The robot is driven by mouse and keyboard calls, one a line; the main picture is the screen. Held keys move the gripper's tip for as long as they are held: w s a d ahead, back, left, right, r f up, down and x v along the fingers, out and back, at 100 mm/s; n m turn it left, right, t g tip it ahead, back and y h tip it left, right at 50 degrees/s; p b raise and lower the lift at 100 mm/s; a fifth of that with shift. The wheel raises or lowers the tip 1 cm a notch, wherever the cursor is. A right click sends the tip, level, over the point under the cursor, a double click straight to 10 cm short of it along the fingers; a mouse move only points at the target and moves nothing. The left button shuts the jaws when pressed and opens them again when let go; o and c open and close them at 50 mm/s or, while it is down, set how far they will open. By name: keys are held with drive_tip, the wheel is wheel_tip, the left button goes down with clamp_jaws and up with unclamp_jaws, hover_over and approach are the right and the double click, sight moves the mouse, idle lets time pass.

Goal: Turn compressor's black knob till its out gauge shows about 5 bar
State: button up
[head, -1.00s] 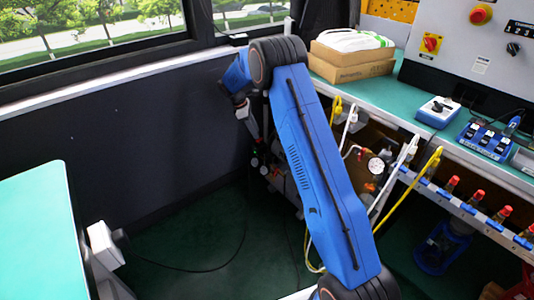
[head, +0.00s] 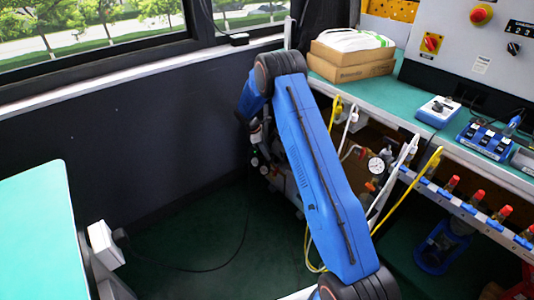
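The compressor (head: 288,183) stands low under the bench, partly hidden behind my blue arm. A round white-faced gauge (head: 375,165) shows right of my arm; its reading is too small to make out, and I cannot tell if it is the out gauge. Small dark round parts (head: 262,165) show left of my arm at the compressor's front. I cannot tell which is the black knob. My gripper (head: 254,137) points down just above these parts. Its fingers are small and dark against the wall, so their opening and any contact are unclear.
The green bench (head: 402,110) on the right carries cardboard boxes (head: 350,64) and blue devices (head: 485,140). Yellow and white hoses (head: 425,180) hang below it by red-topped valves (head: 476,195). A green table (head: 35,225) is at left. Dark floor between is mostly clear, with a cable.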

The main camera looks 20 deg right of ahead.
drive_tip(key=shift+f, duration=0.15)
drive_tip(key=shift+d, duration=0.1)
drive_tip(key=c, duration=0.8)
drive_tip(key=shift+o, duration=0.2)
drive_tip(key=shift+m, duration=0.3)
drive_tip(key=m+g, duration=0.1)
drive_tip(key=m, duration=0.2)
drive_tip(key=shift+w+d+y, duration=0.1)
drive_tip(key=shift+w+y, duration=0.05)
drive_tip(key=shift+y, duration=0.15)
drive_tip(key=shift+m+g+y, duration=0.6)
drive_tip(key=shift+m, duration=1.4)
